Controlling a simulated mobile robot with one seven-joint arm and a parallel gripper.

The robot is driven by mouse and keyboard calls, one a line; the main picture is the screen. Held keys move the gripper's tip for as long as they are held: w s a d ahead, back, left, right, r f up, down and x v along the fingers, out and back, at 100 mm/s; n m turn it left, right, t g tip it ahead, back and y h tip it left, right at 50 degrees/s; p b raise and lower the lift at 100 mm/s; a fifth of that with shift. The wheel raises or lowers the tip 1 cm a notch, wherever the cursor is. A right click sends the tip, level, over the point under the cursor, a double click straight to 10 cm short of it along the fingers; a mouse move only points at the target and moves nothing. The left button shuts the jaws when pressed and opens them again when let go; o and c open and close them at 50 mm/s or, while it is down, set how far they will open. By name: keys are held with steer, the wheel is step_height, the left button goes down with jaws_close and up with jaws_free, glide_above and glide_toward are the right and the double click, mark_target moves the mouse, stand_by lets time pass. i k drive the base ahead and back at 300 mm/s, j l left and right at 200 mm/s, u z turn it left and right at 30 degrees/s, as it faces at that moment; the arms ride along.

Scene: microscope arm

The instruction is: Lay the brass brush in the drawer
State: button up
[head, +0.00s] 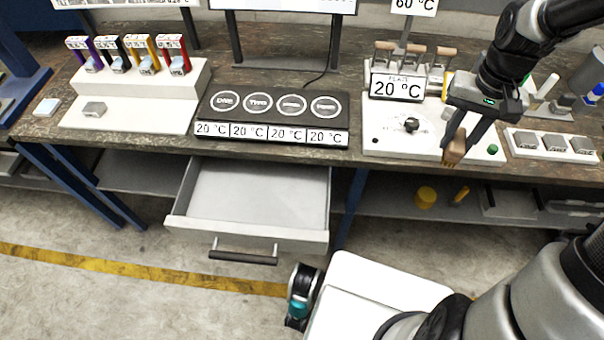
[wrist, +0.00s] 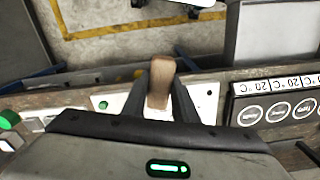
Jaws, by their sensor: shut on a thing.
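My gripper is above the front edge of the white plate station, to the right of the drawer. The drawer (head: 258,195) is pulled open below the bench and looks empty. Its grey inside also shows at the upper right of the wrist view (wrist: 272,35).
The white plate station (head: 385,145) has a knob, a 20 °C sign (head: 397,88) and several wooden-handled tools behind it. A dark panel with several round spots (head: 275,105) sits above the drawer. Grey blocks on a white tray (head: 550,145) lie to the right. The drawer's interior is clear.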

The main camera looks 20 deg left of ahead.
mark_target(250, 189)
steer(key=k+j, duration=0.15)
steer(key=j, duration=0.25)
steer(key=k+j, duration=0.1)
steer(key=j, duration=0.25)
steer(key=k+j, duration=0.15)
steer(key=j, duration=0.25)
steer(key=k+j, duration=0.15)
steer(key=j, duration=0.25)
